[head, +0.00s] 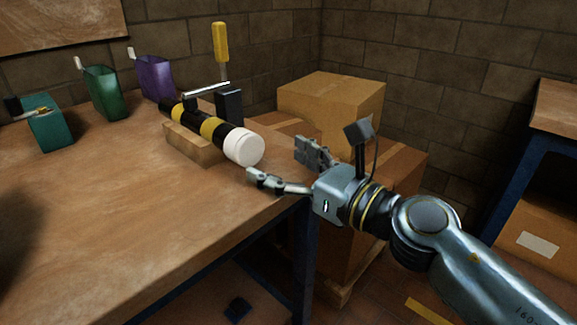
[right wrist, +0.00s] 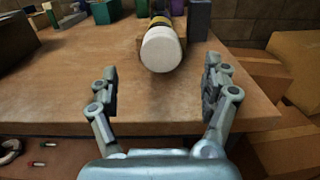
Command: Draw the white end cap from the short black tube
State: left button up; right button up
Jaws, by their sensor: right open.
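The short black tube (head: 212,128) has yellow bands and lies in a wooden cradle (head: 190,144) near the right end of the workbench. The white end cap (head: 244,146) sits on the tube's near right end. In the right wrist view the cap (right wrist: 161,49) faces me, between and beyond the fingertips. My right gripper (head: 282,166) is open and empty, in front of the cap and apart from it. Its fingers (right wrist: 160,82) stand wide to either side in the right wrist view. My left gripper is not in view.
A dark upright block (head: 229,107) and a yellow-handled tool (head: 220,42) stand behind the tube. Teal (head: 47,124), green (head: 103,92) and purple (head: 155,78) holders stand at the back left. Cardboard boxes (head: 330,100) stand beyond the bench. The bench front is clear.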

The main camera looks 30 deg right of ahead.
aim_at(252, 147)
jog(key=x, duration=0.9)
jog(key=shift+w, duration=0.4)
jog(key=c, duration=1.2)
jog(key=shift+s, duration=0.15)
